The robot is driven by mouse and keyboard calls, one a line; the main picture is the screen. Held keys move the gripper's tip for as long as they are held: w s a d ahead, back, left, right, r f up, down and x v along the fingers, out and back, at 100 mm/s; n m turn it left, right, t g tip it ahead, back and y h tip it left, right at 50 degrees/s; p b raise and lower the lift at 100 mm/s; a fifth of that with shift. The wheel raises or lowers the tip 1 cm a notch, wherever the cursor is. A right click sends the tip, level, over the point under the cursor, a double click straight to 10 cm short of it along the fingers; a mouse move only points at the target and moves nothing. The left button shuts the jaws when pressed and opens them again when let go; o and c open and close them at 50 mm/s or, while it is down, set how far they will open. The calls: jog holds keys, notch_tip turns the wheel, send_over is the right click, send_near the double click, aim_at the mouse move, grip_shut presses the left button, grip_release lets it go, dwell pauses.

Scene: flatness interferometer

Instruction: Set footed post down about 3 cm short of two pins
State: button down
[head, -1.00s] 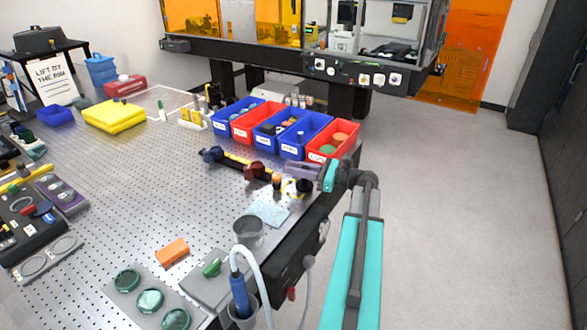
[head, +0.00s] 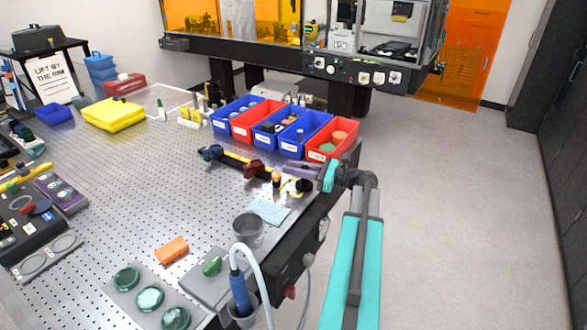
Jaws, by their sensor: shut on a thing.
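My gripper (head: 298,166) is at the right edge of the perforated table, just in front of the red bin at the row's right end. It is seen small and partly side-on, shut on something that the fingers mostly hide. A small post with an orange-brown top (head: 277,178) shows just below and left of the fingertips. I cannot tell whether it is in the grip or touches the table. A black knob-like piece (head: 304,185) is just below the gripper. The two pins cannot be made out at this size.
Blue and red bins (head: 318,150) stand in a row behind the gripper. A black bar with dark blue and dark red ends (head: 232,160) lies to the left. The middle of the table (head: 150,190) is largely clear.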

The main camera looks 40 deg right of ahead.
jog(key=shift+f, duration=0.25)
jog(key=c, duration=1.5)
grip_release()
jog(key=shift+s, duration=0.1)
jog(key=b+v, duration=0.3)
jog(key=v, duration=1)
jog(key=shift+s+d, duration=0.15)
jog(key=shift+s, duration=0.15)
jog(key=shift+f, duration=0.1)
